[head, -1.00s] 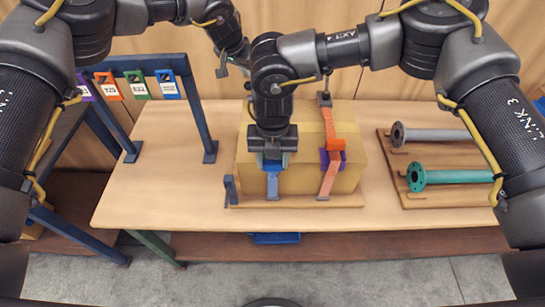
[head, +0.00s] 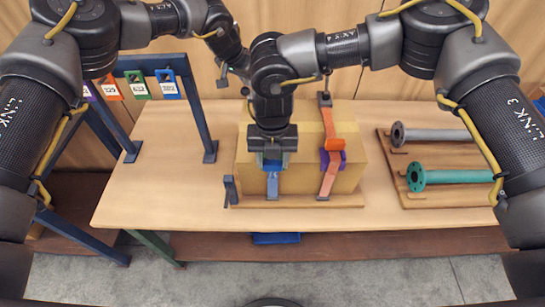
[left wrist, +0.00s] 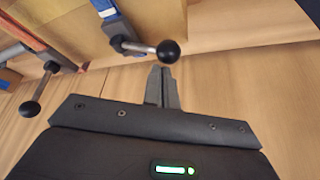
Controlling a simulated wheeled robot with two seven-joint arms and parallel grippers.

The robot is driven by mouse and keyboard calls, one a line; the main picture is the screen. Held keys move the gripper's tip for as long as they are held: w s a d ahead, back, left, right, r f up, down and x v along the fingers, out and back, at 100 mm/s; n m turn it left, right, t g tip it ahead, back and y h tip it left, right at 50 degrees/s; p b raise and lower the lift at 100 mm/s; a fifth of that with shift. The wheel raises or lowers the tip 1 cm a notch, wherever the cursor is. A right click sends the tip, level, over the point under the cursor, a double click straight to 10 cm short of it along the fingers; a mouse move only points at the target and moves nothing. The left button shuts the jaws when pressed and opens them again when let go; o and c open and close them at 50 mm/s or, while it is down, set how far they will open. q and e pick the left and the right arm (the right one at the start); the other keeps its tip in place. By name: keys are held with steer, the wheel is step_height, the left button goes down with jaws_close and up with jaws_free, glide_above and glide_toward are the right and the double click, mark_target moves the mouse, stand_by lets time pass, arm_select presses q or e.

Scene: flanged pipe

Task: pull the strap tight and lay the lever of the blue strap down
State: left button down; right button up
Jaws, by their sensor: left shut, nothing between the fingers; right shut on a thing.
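The blue strap (head: 272,184) runs down the front of a cardboard box (head: 300,178). My right gripper (head: 272,157) points down and is shut on a blue part of it at the box's upper front edge. My gripper hides most of that part, so I cannot tell how its lever lies. My left gripper (head: 238,66) is at the box's back left. In the left wrist view its fingers (left wrist: 163,88) are shut and empty. There, a blue strap piece (left wrist: 117,28) with a rod and black ball (left wrist: 167,52) lies just beyond the fingertips, apparently apart from them.
An orange strap (head: 328,120) with a purple buckle (head: 333,159) crosses the box to the right. Its side shows another black ball (left wrist: 30,108). A board with flanged pipes (head: 440,176) lies at the right. A blue rack (head: 196,110) stands left; the table between is clear.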

arm_select(q)
steer(key=shift+f, duration=0.25)
arm_select(e)
steer(key=shift+s+r, duration=0.1)
arm_select(q)
steer(key=shift+r, duration=3.05)
